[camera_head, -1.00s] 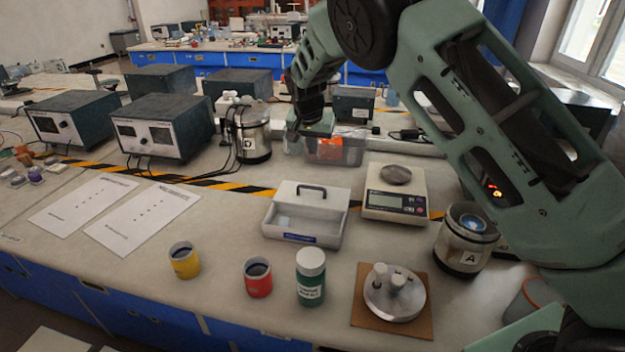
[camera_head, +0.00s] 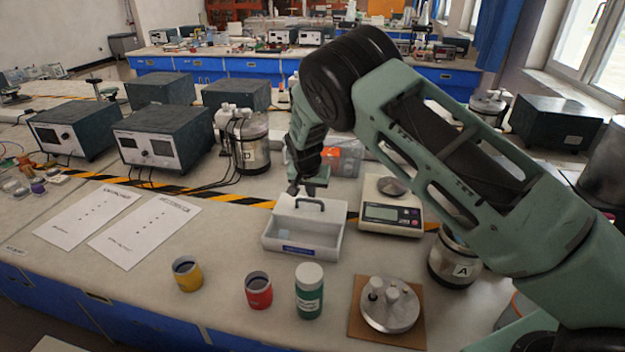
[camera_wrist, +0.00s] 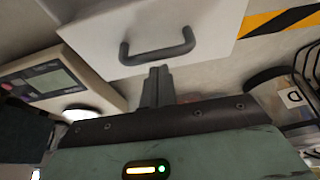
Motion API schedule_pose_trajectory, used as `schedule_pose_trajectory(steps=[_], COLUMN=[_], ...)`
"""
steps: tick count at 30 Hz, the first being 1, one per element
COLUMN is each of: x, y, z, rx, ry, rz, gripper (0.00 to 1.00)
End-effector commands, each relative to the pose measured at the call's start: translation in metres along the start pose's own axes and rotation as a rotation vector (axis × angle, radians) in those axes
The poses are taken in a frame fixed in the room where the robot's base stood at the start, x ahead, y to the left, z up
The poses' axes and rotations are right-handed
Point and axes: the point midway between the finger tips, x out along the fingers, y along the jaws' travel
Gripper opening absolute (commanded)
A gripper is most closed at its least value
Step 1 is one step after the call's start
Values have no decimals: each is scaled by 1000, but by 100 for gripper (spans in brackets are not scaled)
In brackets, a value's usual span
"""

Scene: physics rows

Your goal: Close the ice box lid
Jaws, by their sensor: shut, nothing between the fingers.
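The white ice box (camera_head: 329,248) stands on the bench in the middle of the head view, with its inside showing. Its lid (camera_head: 283,204) is raised at the back and carries a dark handle (camera_head: 322,204). In the wrist view, the white lid (camera_wrist: 160,22) and its dark handle (camera_wrist: 158,55) are close in front of my fingers. My gripper (camera_head: 306,190) is shut and empty, pointing down at the lid's back edge near the handle. The shut fingertips show in the wrist view (camera_wrist: 158,72), just short of the handle. I cannot tell whether they touch the lid.
A balance (camera_head: 391,216) stands close right of the box. A clear bin (camera_head: 342,160) and canister D (camera_head: 250,150) stand behind it. A yellow cup (camera_head: 187,275), red cup (camera_head: 259,292) and green bottle (camera_head: 309,300) stand in front. Paper sheets (camera_head: 145,232) lie left.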

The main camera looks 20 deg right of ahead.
Motion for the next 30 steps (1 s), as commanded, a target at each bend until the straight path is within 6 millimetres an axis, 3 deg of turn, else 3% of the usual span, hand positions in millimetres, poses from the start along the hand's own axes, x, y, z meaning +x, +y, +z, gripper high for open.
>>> schedule_pose_trajectory(steps=[14,24,30], x=[-3,-28,-35], y=[-1,-1,0], z=[9,78,98], rx=[-3,-6,-3], ry=[0,-1,0], rz=[-1,0,0], gripper=[0,0,0])
